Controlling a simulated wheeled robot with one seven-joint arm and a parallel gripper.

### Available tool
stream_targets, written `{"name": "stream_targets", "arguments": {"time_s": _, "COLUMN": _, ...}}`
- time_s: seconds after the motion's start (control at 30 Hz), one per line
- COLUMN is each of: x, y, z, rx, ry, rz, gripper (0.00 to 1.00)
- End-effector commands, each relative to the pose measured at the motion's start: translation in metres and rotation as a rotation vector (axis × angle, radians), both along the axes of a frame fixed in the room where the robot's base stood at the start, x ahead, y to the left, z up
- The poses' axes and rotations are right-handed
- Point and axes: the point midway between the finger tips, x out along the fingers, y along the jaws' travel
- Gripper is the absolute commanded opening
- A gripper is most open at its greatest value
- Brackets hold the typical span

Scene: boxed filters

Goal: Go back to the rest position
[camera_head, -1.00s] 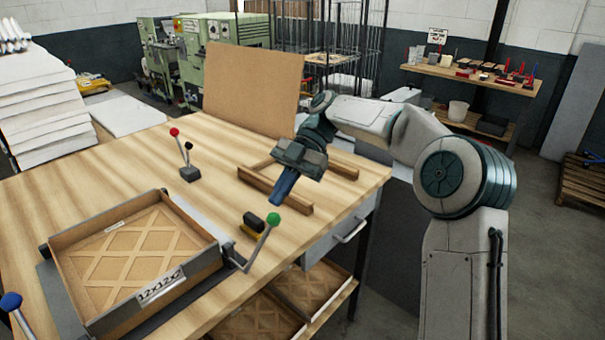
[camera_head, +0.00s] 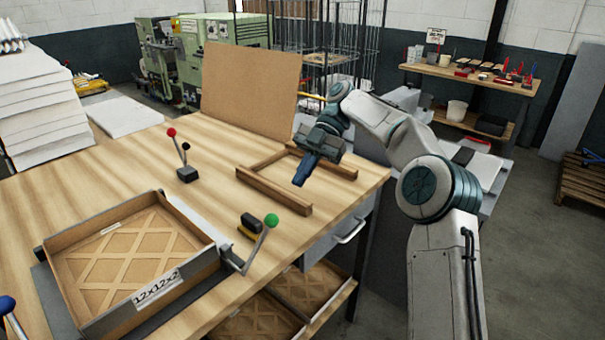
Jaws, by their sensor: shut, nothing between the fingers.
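My gripper (camera_head: 301,181) is at the end of my arm, which reaches in from the right. Its blue fingers are together, point down and hold nothing. It hangs above the right part of the wooden workbench (camera_head: 130,170), over a wooden frame (camera_head: 272,192) on the bench top. How far it is above the frame is hard to tell.
A boxed filter (camera_head: 129,266) labelled 12x12x2 sits at the bench's front left. A green-knobbed lever (camera_head: 271,220) and a red-and-black-knobbed lever box (camera_head: 187,173) stand on the bench. A cardboard sheet (camera_head: 250,92) stands upright at the back. Floor right of my arm is clear.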

Motion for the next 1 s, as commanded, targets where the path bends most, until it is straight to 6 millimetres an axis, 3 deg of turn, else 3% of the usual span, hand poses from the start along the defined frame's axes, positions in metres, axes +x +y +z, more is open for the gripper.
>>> {"name": "stream_targets", "arguments": {"time_s": 0.23, "x": -0.009, "y": 0.005, "z": 0.003, "rx": -0.088, "ry": 0.001, "rz": -0.051, "gripper": 0.0}}
{"name": "stream_targets", "arguments": {"time_s": 0.53, "x": -0.057, "y": 0.005, "z": -0.001, "rx": -0.558, "ry": -0.007, "rz": -0.458, "gripper": 0.0}}
{"name": "stream_targets", "arguments": {"time_s": 0.77, "x": -0.097, "y": -0.025, "z": -0.009, "rx": -0.84, "ry": -0.024, "rz": -0.89, "gripper": 0.0}}
{"name": "stream_targets", "arguments": {"time_s": 1.0, "x": -0.143, "y": -0.073, "z": -0.02, "rx": -1.002, "ry": -0.009, "rz": -1.393, "gripper": 0.0}}
